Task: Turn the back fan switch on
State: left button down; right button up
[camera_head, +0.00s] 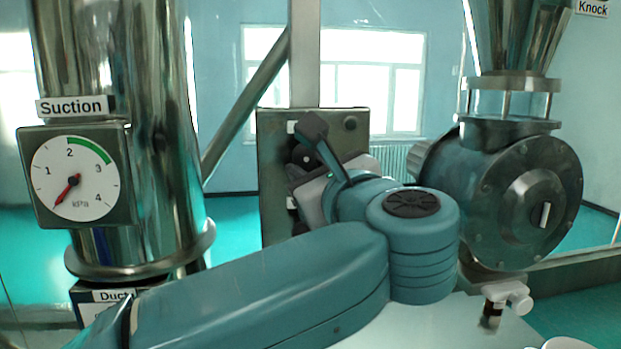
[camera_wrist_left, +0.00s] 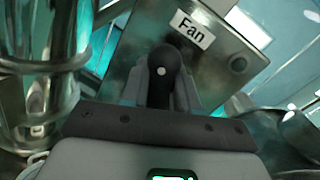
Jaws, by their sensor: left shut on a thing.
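The fan switch is a dark round knob with a white dot (camera_wrist_left: 163,60) on a grey metal panel (camera_wrist_left: 238,62), beside a white "Fan" label (camera_wrist_left: 192,29) in the left wrist view. In the head view the panel (camera_head: 273,150) stands at the centre, partly hidden by my left arm. My left gripper (camera_wrist_left: 165,85) is shut on the knob, with a finger on each side of it. In the head view the gripper (camera_head: 307,170) is at the panel's face, and its fingertips are mostly hidden. My right gripper is not in view.
A steel duct (camera_head: 150,190) with a suction gauge (camera_head: 76,176) stands left; its red needle points low left. A round-faced steel housing (camera_head: 520,205) stands to the right. A diagonal pipe (camera_head: 245,105) runs up behind, left of the panel.

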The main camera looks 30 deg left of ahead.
pick_arm(q)
jog(key=m+b, duration=0.2)
jog(key=shift+a+m+t, duration=0.1)
jog(key=shift+m+t, duration=0.2)
jog(key=m+b, duration=0.1)
jog(key=m, duration=0.2)
jog(key=shift+t+y+b, duration=0.3)
jog(key=shift+t, duration=0.1)
jog(key=m+b, duration=0.1)
jog(key=m, duration=0.1)
jog(key=shift+r+m+t, duration=0.1)
jog(key=shift+m+t, duration=0.2)
jog(key=shift+m, duration=0.1)
jog(key=shift+r+m+t+b, duration=0.1)
jog(key=shift+m+t+b, duration=0.25)
jog(key=shift+m, duration=1.05)
jog(key=shift+t, duration=0.25)
jog(key=c, duration=1)
grip_release()
jog(key=shift+o, duration=0.2)
jog(key=shift+h, duration=0.4)
